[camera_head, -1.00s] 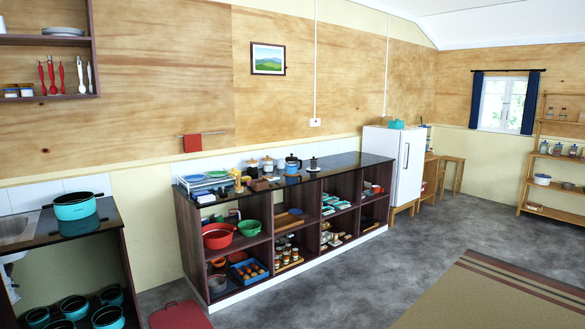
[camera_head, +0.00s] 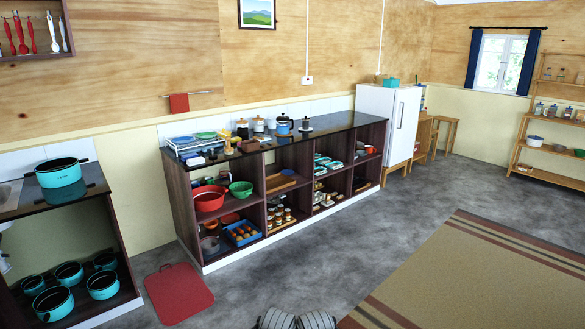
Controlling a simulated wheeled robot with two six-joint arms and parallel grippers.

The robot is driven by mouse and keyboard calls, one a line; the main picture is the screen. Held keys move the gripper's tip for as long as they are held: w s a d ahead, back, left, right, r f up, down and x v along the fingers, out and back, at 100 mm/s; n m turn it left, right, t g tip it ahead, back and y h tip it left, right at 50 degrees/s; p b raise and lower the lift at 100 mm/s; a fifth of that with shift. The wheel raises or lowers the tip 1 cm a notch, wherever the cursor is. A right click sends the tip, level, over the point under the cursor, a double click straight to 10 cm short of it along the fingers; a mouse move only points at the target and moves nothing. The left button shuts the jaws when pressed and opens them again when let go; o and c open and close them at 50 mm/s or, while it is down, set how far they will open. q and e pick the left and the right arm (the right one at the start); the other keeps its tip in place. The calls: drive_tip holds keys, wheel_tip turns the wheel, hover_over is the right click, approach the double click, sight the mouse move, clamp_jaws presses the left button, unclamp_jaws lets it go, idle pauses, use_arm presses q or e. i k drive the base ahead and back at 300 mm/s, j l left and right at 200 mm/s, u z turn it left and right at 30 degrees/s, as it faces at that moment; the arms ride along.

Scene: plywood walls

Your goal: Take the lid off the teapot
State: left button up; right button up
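A small blue and black pot with a dark top (camera_head: 283,125) stands upright at the back of the long dark counter, in the middle. It looks like the teapot, but it is too small to make out its lid clearly. Nothing of mine touches it. Neither of my grippers can be recognised in the head view.
The long counter (camera_head: 345,128) also holds jars (camera_head: 259,125), a dark press-like pot (camera_head: 306,124) and a dish rack (camera_head: 190,147). Grey floor before the counter is otherwise clear.

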sight(279, 118)
drive_tip(key=i+j, duration=0.1)
drive_tip(key=i, duration=4.35)
drive_tip(key=i+j+z, duration=0.2)
drive_tip(key=i, duration=0.3)
drive_tip(key=i+j+z, duration=0.2)
drive_tip(key=i, duration=0.35)
drive_tip(key=i+j+z, duration=0.2)
drive_tip(key=i, duration=0.3)
drive_tip(key=l, duration=0.1)
